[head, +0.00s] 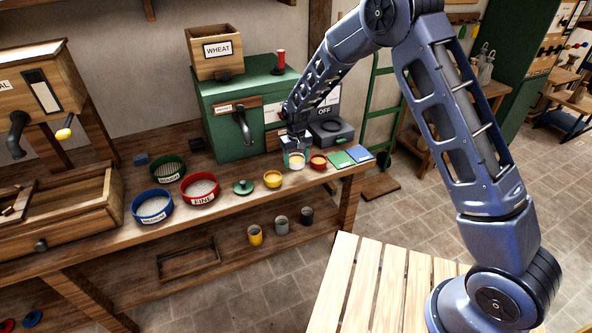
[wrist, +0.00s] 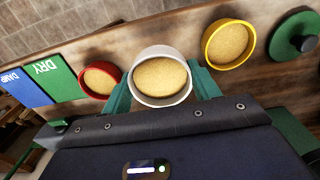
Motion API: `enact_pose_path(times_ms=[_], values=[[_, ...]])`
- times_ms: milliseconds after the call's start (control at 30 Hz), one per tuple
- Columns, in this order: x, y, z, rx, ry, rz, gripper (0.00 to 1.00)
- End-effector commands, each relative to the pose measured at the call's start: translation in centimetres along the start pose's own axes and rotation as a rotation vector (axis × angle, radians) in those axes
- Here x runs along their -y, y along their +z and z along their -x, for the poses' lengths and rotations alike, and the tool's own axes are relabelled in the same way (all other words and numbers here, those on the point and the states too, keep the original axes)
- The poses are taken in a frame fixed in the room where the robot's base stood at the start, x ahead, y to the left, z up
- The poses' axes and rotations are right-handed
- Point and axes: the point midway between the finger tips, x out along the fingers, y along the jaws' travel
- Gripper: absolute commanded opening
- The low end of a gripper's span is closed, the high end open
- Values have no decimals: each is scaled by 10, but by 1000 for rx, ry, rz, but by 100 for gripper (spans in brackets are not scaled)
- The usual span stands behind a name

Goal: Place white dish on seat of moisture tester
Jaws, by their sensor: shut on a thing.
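The white dish (head: 296,161), filled with golden grain, is near the front edge of the bench. In the wrist view the white dish (wrist: 162,78) sits between the green fingers of my gripper (wrist: 163,88), which is shut on it. My gripper also shows from behind in the head view (head: 295,151). I cannot tell whether the dish touches the bench or is slightly above it. The moisture tester (head: 345,135) is a dark grey box behind and right of the dish. The dark round seat (head: 331,126) on its top looks empty; my arm partly covers the area.
A red dish (head: 318,163) and a yellow dish (head: 272,180), both with grain, flank the white dish closely. Green DRY (wrist: 51,78) and blue DAMP (wrist: 24,86) cards lie beyond the red dish. A green mill (head: 235,110) stands behind. A green lid (head: 243,187) and sieves are left.

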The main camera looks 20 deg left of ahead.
Motion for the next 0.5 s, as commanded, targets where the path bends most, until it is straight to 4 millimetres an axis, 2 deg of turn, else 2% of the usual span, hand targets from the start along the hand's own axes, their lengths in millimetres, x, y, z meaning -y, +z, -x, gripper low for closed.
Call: enact_pose_path(times_ms=[267,500], values=[[0,0,-17,0,-1,-1,37],[0,0,-49,2,0,-1,37]])
